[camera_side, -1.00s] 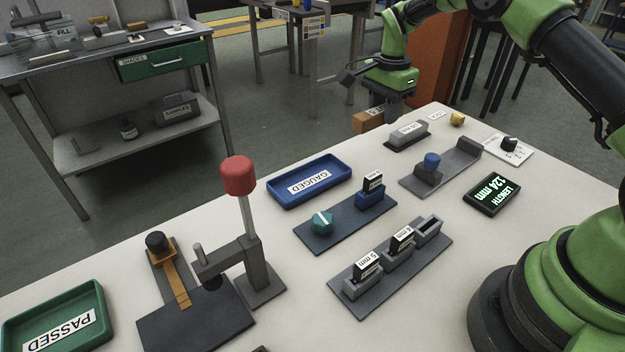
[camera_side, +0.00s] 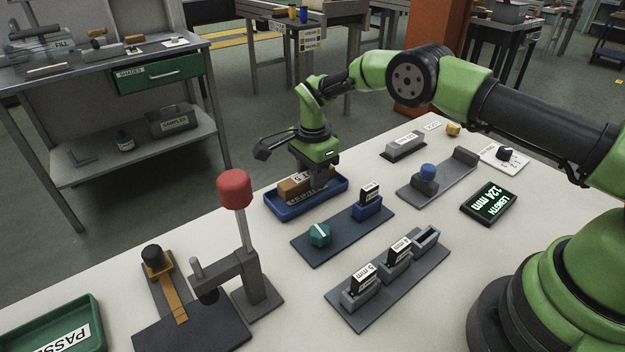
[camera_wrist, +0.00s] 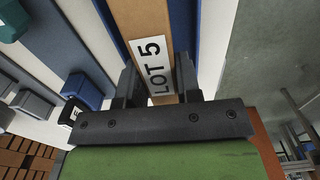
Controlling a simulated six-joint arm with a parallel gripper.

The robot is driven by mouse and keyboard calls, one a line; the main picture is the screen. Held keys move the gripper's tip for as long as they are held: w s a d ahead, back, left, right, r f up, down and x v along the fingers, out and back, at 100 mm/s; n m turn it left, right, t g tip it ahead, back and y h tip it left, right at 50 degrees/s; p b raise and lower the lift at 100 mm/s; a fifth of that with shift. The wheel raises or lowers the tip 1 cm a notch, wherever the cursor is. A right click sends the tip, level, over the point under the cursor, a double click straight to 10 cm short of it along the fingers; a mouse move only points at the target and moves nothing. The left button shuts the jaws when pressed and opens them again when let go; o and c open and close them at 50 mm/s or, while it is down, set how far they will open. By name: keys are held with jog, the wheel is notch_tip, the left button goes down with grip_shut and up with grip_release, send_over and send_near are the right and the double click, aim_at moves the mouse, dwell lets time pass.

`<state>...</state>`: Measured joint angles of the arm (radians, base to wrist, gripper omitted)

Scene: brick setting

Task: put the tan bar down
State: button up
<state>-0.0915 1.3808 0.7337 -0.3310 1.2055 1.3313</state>
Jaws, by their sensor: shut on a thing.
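The tan bar (camera_side: 293,187) is in my gripper (camera_side: 318,187), over the blue tray (camera_side: 277,210) in the side view. It lies within the tray's outline; I cannot tell whether it touches the tray floor. In the wrist view the bar (camera_wrist: 143,18) runs up between the two dark fingers of my gripper (camera_wrist: 160,85), with a white "LOT 5" label (camera_wrist: 153,66) facing the camera. The fingers are shut on the bar's sides. The blue tray also shows in the wrist view (camera_wrist: 185,25) beside the bar. Its "GAUGED" label is mostly hidden.
In front of the tray is a dark plate with a teal knob (camera_side: 319,235) and a blue block (camera_side: 367,209). A red-topped lever press (camera_side: 235,188) stands to the left. A slotted gauge rack (camera_side: 390,285) and a length display (camera_side: 489,202) are to the right.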

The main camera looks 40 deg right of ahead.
jog(key=shift+f, duration=0.9)
jog(key=shift+f, duration=0.1)
jog(key=o, duration=0.7)
jog(key=shift+c, duration=0.2)
notch_tip(320, 180, up, 12)
jog(key=shift+r, duration=0.2)
